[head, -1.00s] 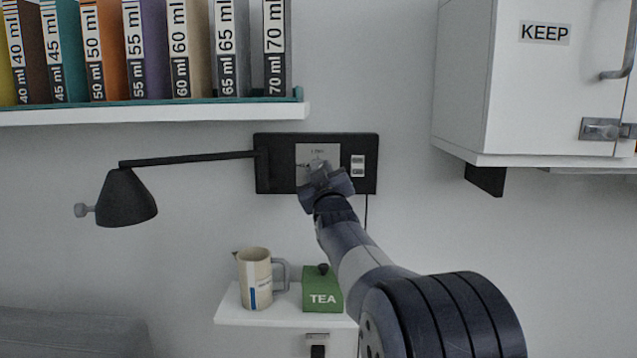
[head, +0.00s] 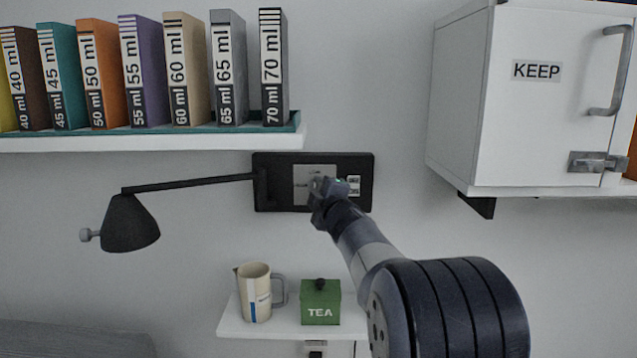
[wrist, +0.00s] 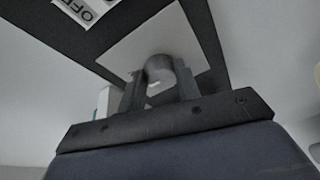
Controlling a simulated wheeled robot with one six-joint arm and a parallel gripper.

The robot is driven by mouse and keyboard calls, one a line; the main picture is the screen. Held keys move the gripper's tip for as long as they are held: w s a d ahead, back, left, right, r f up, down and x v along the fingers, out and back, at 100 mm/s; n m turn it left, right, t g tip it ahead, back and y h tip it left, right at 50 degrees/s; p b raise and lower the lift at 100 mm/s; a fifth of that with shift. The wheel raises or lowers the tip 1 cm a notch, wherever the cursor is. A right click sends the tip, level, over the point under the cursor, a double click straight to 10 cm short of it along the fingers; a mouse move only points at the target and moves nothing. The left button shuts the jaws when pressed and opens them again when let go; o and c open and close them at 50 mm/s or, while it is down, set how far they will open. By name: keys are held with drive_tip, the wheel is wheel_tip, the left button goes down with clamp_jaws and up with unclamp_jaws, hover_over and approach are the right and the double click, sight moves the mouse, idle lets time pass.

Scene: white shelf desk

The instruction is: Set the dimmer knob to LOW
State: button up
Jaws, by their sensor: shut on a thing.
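The dimmer knob (wrist: 160,68) is a grey round knob on a pale square plate (wrist: 125,50), set in a black wall panel (head: 283,198). My gripper (wrist: 158,88) is shut on the knob, one finger on each side of it. In the head view my gripper (head: 322,190) covers most of the knob and part of the plate. The small lettering on the plate is too blurred to read, so I cannot tell which mark the knob points at.
A black lamp (head: 130,222) on an arm reaches left from the panel. White switches (head: 353,186) sit at the panel's right. Below, a shelf holds a jug (head: 255,293) and a green TEA box (head: 320,303). A white KEEP cabinet (head: 540,100) hangs at right.

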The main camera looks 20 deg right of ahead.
drive_tip(key=shift+n+p, duration=0.45)
drive_tip(key=shift+n, duration=0.25)
drive_tip(key=o, duration=1)
drive_tip(key=shift+c, duration=0.2)
drive_tip(key=shift+s, duration=0.1)
drive_tip(key=s+b, duration=0.1)
drive_tip(key=s, duration=0.9)
drive_tip(key=shift+s+a, duration=0.3)
drive_tip(key=shift+a, duration=0.05)
drive_tip(key=w, duration=0.7)
drive_tip(key=w+p, duration=0.1)
drive_tip(key=w, duration=0.3)
drive_tip(key=shift+d, duration=0.35)
